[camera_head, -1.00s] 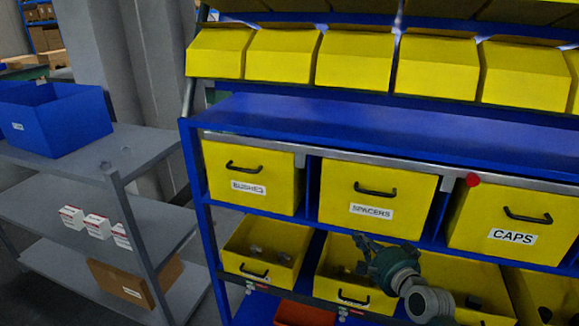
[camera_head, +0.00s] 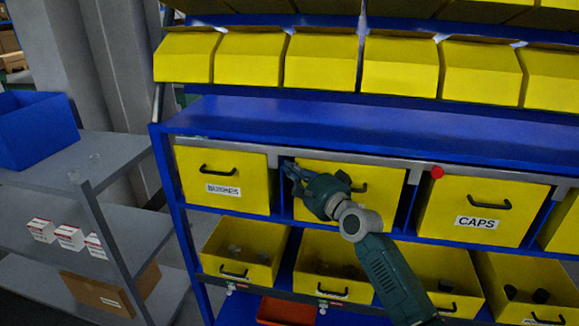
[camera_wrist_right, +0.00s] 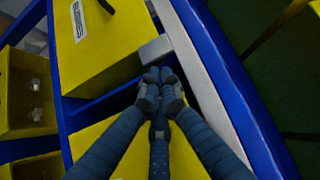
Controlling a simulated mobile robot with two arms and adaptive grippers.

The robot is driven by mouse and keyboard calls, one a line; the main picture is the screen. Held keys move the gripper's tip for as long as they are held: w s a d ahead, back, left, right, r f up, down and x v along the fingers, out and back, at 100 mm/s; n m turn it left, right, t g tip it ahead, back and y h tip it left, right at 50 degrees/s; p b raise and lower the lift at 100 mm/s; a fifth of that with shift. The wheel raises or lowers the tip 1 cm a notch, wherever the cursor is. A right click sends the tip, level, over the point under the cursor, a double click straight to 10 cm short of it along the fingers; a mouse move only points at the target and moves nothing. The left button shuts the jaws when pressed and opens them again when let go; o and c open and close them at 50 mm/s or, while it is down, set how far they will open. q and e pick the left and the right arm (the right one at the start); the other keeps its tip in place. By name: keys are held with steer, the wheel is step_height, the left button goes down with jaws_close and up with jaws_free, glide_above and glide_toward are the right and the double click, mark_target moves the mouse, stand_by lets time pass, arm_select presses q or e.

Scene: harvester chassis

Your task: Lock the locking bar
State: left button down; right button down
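The locking bar (camera_head: 400,162) is a grey metal strip along the top of the large yellow drawers, with short tabs hanging between them and a red knob (camera_head: 437,172) on it. My right gripper (camera_head: 289,172) is raised in front of the bar, by the gap between the left BUSHES drawer and the middle drawer. In the right wrist view the fingers (camera_wrist_right: 160,78) are drawn together, tips just beside a grey tab (camera_wrist_right: 155,50) of the bar. I see nothing held; contact with the tab is unclear. My left gripper is not in view.
The BUSHES drawer (camera_head: 222,180) and CAPS drawer (camera_head: 480,212) flank the middle drawer (camera_head: 385,190), partly hidden by my gripper. Open yellow bins (camera_head: 240,250) sit below. A blue shelf (camera_head: 330,120) above is empty. A grey rack (camera_head: 50,210) stands left.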

mark_target(268, 163)
steer(key=shift+w+a, duration=0.2)
steer(key=shift+w, duration=0.15)
steer(key=a, duration=0.2)
steer(key=w+a, duration=0.1)
steer(key=a, duration=0.2)
steer(key=shift+a, duration=0.15)
stand_by(0.3)
